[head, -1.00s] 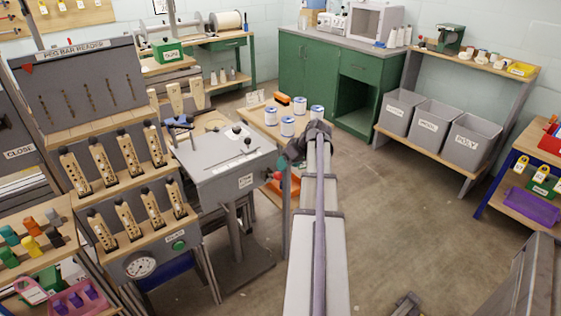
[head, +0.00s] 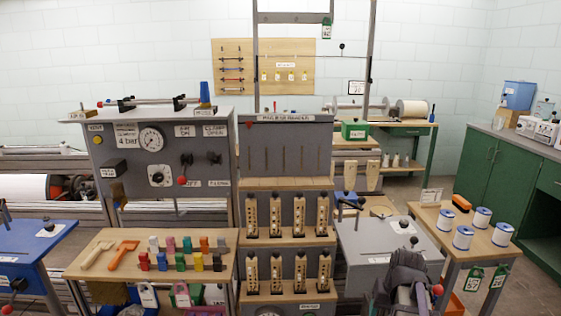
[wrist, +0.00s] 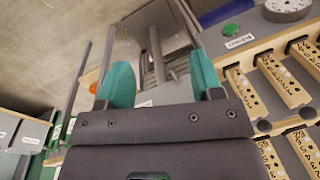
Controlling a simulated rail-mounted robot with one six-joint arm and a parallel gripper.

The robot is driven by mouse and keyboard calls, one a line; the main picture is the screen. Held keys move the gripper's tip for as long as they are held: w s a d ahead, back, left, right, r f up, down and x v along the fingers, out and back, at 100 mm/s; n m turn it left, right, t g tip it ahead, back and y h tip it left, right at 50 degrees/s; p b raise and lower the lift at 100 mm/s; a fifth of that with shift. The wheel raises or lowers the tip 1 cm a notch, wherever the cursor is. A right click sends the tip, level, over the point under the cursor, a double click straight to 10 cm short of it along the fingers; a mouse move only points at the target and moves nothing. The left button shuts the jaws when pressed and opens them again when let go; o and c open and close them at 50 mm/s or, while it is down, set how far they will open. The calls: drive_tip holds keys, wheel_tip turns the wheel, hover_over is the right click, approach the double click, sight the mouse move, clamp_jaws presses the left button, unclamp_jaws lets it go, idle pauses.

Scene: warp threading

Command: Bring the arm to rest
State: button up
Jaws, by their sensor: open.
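My gripper (wrist: 160,82) shows in the wrist view with its two teal fingers wide apart. Nothing is between the fingers, and no object is in its hold. In the head view only a dark part of my arm shows at the bottom, right of the middle, in front of the grey box-shaped stand (head: 375,250); the fingers cannot be made out there. The wrist view is tilted: a grey post and panel lie beyond the fingers, and a green button (wrist: 231,30) and wooden pegs with dark holes (wrist: 278,85) are to the right.
The peg bar reader (head: 286,150) stands left of my arm, with racks of pegs below it. A wooden table (head: 470,240) with several white-and-blue spools is close on the right. A bench (head: 150,262) with coloured blocks and a blue table (head: 35,250) are at the left.

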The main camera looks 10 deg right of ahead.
drive_tip(key=s+a+n+g+h, duration=0.15)
drive_tip(key=a+n, duration=0.45)
drive_tip(key=a, duration=1.8)
wheel_tip(320, 180, up, 12)
drive_tip(key=p, duration=1.2)
drive_tip(key=shift+s+d+m, duration=0.2)
drive_tip(key=shift+d+m, duration=0.1)
drive_tip(key=shift+d, duration=0.1)
